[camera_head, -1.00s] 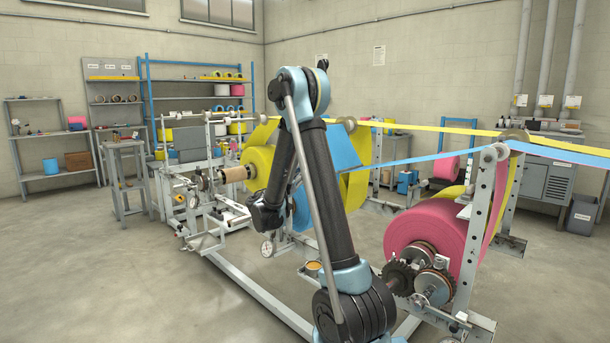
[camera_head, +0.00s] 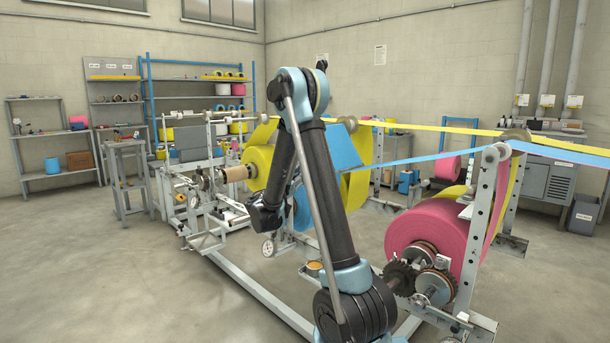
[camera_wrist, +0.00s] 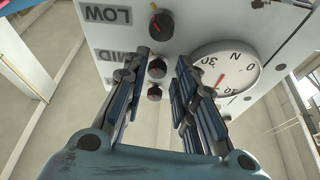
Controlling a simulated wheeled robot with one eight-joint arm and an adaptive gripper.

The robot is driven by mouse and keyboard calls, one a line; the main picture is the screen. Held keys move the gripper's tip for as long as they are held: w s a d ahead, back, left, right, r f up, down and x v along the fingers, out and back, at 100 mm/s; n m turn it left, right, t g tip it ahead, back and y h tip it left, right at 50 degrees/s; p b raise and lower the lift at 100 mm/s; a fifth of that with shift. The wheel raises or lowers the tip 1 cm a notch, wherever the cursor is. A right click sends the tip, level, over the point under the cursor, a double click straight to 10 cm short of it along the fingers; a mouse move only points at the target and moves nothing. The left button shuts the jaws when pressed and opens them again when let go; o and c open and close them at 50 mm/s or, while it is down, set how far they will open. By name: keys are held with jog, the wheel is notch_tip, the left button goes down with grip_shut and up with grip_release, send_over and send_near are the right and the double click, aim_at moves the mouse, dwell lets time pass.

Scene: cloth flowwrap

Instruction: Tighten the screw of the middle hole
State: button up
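In the wrist view, a pale panel (camera_wrist: 107,42) carries upside-down LOW and MID labels and a column of dark round knobs or screw heads. The one by LOW (camera_wrist: 160,23) has a red-yellow mark. A middle one (camera_wrist: 157,68) and another (camera_wrist: 154,92) lie nearer me. My gripper (camera_wrist: 162,57) is open. Its two fingers are on either side of the middle one in the picture, with gaps on both sides; I cannot tell the depth between them. No separate hole is clear. The head view does not clearly show my fingers.
A round white dial (camera_wrist: 225,75) with a red needle is close beside the right finger. In the head view, a pink roll (camera_head: 430,232), a yellow roll (camera_head: 258,165) and the machine frame (camera_head: 265,295) stand around my arm. Open floor lies at left.

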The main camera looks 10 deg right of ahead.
jog(key=v, duration=1.1)
jog(key=shift+o, duration=0.3)
jog(key=shift+f, duration=0.15)
jog(key=shift+o, duration=1.2)
jog(key=s+a+r+n+g+y, duration=0.2)
jog(key=s+a+r+n+y, duration=0.3)
jog(key=n, duration=1.1)
jog(key=r+x, duration=0.1)
jog(key=x, duration=1.7)
jog(key=shift+r+h, duration=0.4)
jog(key=shift+r, duration=0.15)
grip_shut()
